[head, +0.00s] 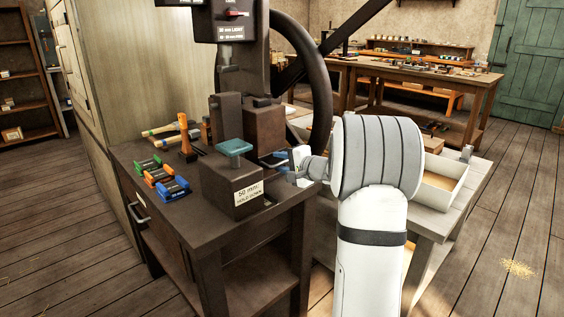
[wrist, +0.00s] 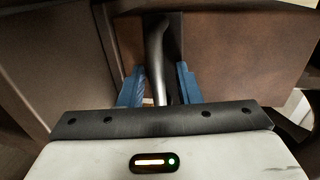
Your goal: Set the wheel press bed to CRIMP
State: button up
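The wheel press stands on a dark bench in the head view, with its large dark handwheel (head: 318,75) behind its column. A brown block (head: 264,129) sits at the press, and a brown face also fills much of the wrist view (wrist: 235,50). A curved grey metal lever (wrist: 157,62) runs down from a dark mount there. My gripper (wrist: 158,88) has one blue finger on each side of the lever, with gaps showing. In the head view, my gripper (head: 277,160) is beside the brown block, partly hidden. No CRIMP marking is readable.
A dark block labelled "50 mm HOLD DOWN" (head: 232,187) with a teal top stands at the bench front. A white tray (head: 440,188) is on the side table behind my arm. Floor at left is clear.

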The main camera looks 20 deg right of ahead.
jog(key=v, duration=0.7)
jog(key=shift+p, duration=0.35)
jog(key=shift+s, duration=0.15)
